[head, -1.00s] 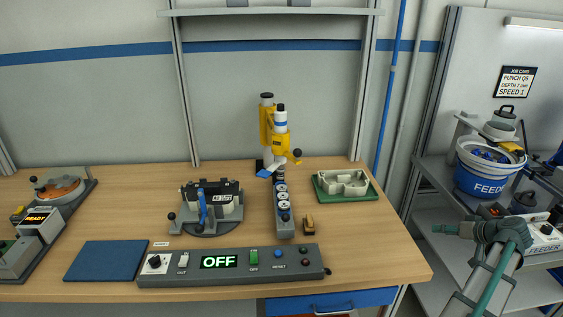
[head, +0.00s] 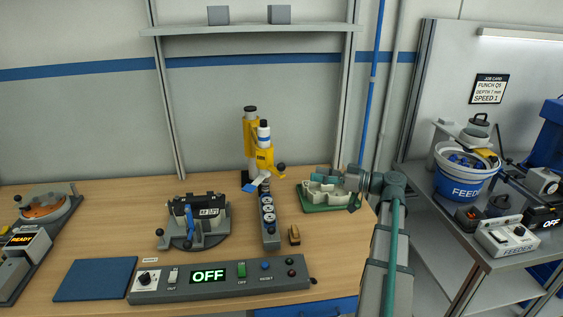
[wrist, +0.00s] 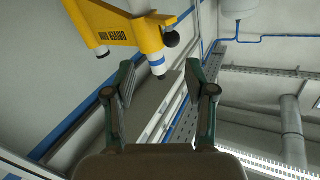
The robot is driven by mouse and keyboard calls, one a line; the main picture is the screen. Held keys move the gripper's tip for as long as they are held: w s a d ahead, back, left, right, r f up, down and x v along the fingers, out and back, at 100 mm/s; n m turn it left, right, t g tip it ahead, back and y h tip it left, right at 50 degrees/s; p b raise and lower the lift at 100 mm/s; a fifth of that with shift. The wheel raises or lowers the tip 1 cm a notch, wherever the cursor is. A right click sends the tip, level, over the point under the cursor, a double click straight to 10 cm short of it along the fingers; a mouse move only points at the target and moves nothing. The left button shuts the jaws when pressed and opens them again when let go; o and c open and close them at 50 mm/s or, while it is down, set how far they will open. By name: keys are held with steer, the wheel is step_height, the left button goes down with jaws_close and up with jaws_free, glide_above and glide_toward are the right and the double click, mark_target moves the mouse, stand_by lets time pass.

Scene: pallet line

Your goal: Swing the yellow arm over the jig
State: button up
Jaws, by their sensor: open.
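The yellow arm (head: 265,158) stands on a dark post at the back of the bench, with a white and blue cylinder at its front and a black knob on its right. In the wrist view the yellow arm (wrist: 120,25) shows at the upper left, its knob and a dark tip just ahead of the fingers. A fixture with a blue lever, which looks like the jig (head: 190,241), stands left of the arm on a round grey base. My gripper (head: 316,182) is open and empty, right of the yellow arm and apart from it. It also shows open in the wrist view (wrist: 160,72).
A green tray with a pale casting (head: 322,208) lies beneath and behind my gripper. A grey strip with several round parts (head: 270,240) stands below the yellow arm. A control panel reading OFF (head: 220,280) runs along the front. A blue mat (head: 95,279) lies at left.

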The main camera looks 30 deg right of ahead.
mark_target(281, 167)
steer(key=shift+n+y, duration=0.4)
steer(key=p+x, duration=0.1)
steer(key=x, duration=0.3)
steer(key=p+x, duration=0.1)
steer(key=x, duration=0.3)
steer(key=r+p+x, duration=0.1)
steer(key=p+x, duration=0.1)
steer(key=x, duration=0.2)
steer(key=shift+s+a, duration=0.15)
steer(key=shift+a, duration=0.5)
steer(key=shift+c, duration=0.2)
jaws_close()
